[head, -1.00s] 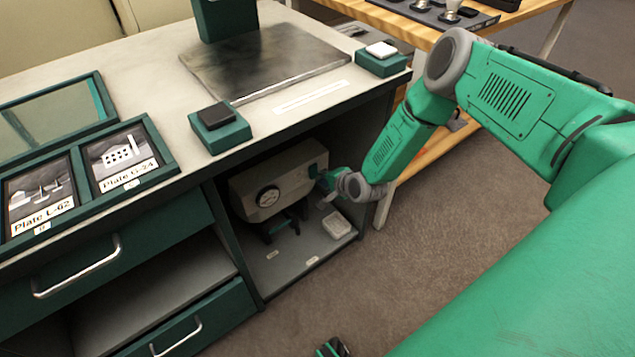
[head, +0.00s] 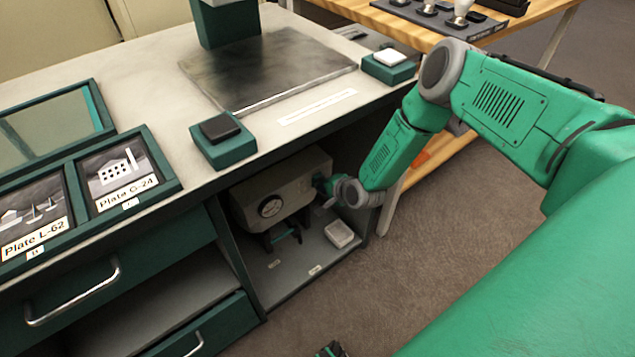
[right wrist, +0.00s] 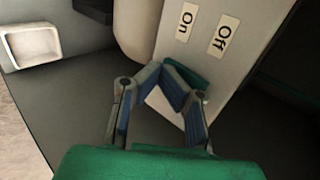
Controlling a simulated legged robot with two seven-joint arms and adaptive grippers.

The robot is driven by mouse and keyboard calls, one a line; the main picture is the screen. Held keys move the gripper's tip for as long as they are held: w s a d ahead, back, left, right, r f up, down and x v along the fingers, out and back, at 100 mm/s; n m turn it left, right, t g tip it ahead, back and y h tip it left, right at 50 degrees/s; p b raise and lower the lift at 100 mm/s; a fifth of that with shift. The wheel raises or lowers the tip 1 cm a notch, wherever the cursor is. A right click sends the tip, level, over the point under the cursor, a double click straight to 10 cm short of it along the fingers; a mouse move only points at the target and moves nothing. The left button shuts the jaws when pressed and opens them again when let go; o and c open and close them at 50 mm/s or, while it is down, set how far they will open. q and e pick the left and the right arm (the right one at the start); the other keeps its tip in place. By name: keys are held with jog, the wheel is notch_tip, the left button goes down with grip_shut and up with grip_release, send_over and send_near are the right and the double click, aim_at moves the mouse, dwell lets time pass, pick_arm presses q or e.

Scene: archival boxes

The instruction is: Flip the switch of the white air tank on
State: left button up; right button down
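The white air tank (head: 298,178) sits in the open lower compartment of the desk, with a round gauge on its front. My right gripper (head: 323,186) is at the tank's right end. In the right wrist view, the gripper (right wrist: 163,67) has its fingers bent inward and the tips come together in front of the tank's pale panel. A dark green piece (right wrist: 196,76), perhaps the switch, shows just beyond the right fingertip; I cannot tell whether they touch. The "On" label (right wrist: 184,22) is left of the "Off" label (right wrist: 223,35).
A small white tray (head: 339,234) lies on the compartment floor, right of the tank. The desk top (head: 150,90) overhangs the compartment, and its side panel stands close to my right wrist. Drawers (head: 110,290) are at the left. Carpet (head: 310,315) is clear in front.

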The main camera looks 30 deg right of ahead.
pick_arm(q)
jog(key=shift+s+r+p, duration=0.3)
jog(key=shift+s, duration=0.1)
pick_arm(e)
jog(key=shift+s+r, duration=0.1)
jog(key=shift+r, duration=0.5)
jog(key=shift+r, duration=0.5)
pick_arm(q)
jog(key=shift+r, duration=0.3)
